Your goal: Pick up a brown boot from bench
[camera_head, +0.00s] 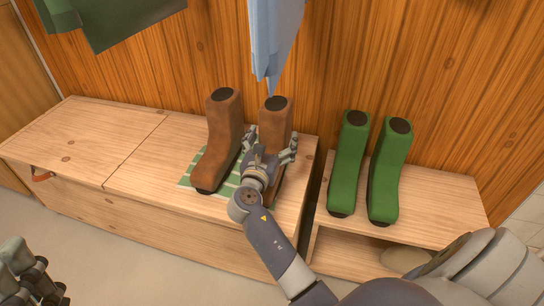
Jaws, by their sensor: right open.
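Two brown boots stand upright on the wooden bench (130,150). The left brown boot (222,125) stands with its toe toward the front edge, on a green striped mat (232,184). The right brown boot (275,118) is partly hidden behind my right gripper (271,145). That gripper is open at this boot, with one finger on each side of its shaft. The left finger is in the gap between the two boots. I cannot tell whether the fingers touch the boot. My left gripper (32,278) is partly in view at the bottom left corner, away from the bench.
Two green boots (348,165) (390,170) stand on a lower wooden shelf unit (445,200) to the right. Blue cloth (274,38) hangs above the right brown boot. Green cloth (125,18) hangs at top left. A leather pull (42,174) is on the bench front.

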